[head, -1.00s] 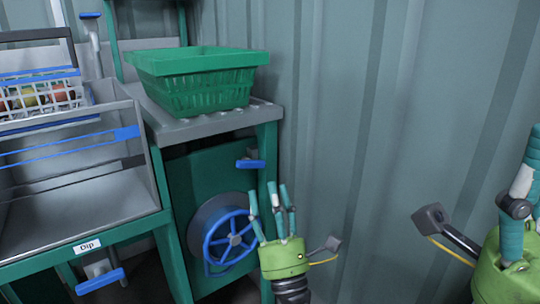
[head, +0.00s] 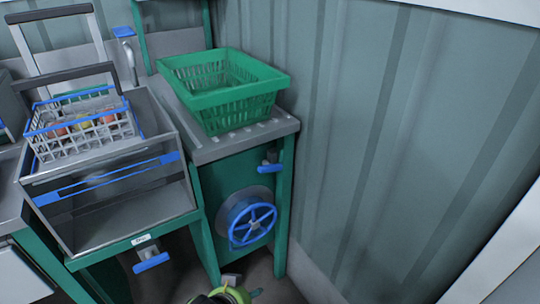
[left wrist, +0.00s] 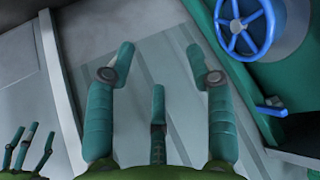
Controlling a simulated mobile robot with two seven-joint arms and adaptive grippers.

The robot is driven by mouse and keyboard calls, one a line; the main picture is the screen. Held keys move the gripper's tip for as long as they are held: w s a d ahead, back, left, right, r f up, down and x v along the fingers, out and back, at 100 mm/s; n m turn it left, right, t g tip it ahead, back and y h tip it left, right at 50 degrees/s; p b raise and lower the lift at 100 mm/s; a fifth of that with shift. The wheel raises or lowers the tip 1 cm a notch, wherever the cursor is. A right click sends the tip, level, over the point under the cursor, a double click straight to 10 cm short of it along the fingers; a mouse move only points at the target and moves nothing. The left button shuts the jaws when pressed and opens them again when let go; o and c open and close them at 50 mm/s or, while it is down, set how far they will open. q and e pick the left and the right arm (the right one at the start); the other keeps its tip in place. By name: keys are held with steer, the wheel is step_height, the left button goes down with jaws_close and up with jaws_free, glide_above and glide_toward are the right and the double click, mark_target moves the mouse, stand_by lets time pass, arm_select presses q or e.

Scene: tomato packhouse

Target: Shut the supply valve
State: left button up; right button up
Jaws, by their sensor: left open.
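A blue spoked handwheel (head: 252,223) sits on a grey round mount on the green panel below the basket stand. It shows at the upper right of the left wrist view (left wrist: 245,24). A blue lever valve (head: 270,167) is above the wheel in the head view. A second blue lever valve (head: 151,261) hangs under the dip sink. No label tells which is the supply valve. My left gripper (left wrist: 158,62) is open and empty, apart from the wheel. Teal fingers (left wrist: 28,145), seemingly my right gripper's, show small at the lower left of the wrist view.
A green basket (head: 222,88) stands on the slatted stand top. The dip sink (head: 110,190) with a white wire basket (head: 85,122) of fruit is on its left. A corrugated wall (head: 400,130) closes off the right. Floor shows before the wheel.

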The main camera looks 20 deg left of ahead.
arm_select(q)
steer(key=w+a+r+m+y, duration=0.1)
steer(key=w+a+m+y, duration=0.1)
steer(key=w+a+m, duration=0.15)
steer(key=m+t, duration=0.8)
steer(key=m, duration=0.4)
glide_toward(270, 171)
steer(key=x, duration=0.4)
steer(key=shift+n+y, duration=0.25)
steer(key=shift+y, duration=0.05)
steer(key=shift+b+x, duration=0.7)
steer(key=shift+x, duration=2.95)
steer(key=shift+f, duration=0.1)
arm_select(e)
steer(key=s+d+f, duration=0.1)
steer(key=s+f, duration=0.2)
steer(key=f, duration=1)
steer(key=s+d+f+g, duration=0.1)
steer(key=s+f, duration=0.3)
steer(key=f, duration=0.9)
steer(key=shift+s+d+f, duration=0.15)
steer(key=shift+s+d, duration=0.05)
steer(key=shift+s, duration=0.05)
arm_select(q)
jaws_close()
